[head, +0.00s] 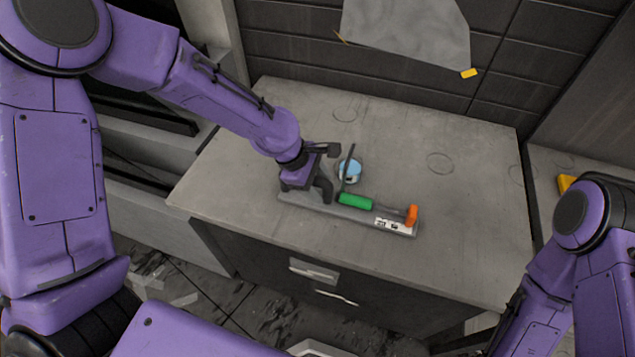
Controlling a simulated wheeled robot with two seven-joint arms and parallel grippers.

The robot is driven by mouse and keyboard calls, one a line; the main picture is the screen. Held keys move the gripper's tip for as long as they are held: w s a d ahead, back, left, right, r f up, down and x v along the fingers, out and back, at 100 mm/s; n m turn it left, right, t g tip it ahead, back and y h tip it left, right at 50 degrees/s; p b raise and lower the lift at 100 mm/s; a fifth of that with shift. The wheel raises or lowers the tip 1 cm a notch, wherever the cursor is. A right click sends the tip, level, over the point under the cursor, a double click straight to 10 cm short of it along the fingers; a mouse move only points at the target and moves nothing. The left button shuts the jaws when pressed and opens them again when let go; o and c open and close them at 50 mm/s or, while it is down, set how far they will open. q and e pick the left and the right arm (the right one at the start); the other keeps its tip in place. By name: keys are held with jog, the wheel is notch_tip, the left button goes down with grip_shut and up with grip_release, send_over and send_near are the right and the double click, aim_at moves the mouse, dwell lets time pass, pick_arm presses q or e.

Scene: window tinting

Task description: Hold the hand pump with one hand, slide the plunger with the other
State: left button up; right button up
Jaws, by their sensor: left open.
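The hand pump lies on a long grey board on the worktop. Its green body (355,201) is at the middle of the board, and its orange handle (411,215) is at the right end, joined by a thin grey rod. My left gripper (333,173) is open above the left part of the board, just left of the green body. Its dark fingers hide part of the board and what lies there. I cannot tell whether a finger touches the pump. My right arm comes in at the lower right, with its gripper out of the picture.
A small blue-topped round container (350,170) stands behind the pump, with a thin dark stick beside it. The grey worktop (460,220) is clear to the right and back. A grey sheet (408,32) hangs on the dark wall. A yellow object (566,183) is at the right.

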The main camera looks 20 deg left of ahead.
pick_arm(q)
jog(key=shift+d+f, duration=0.1)
jog(key=shift+f, duration=0.05)
grip_shut()
dwell(0.9)
pick_arm(e)
jog(key=o, duration=0.5)
jog(key=shift+a, duration=0.1)
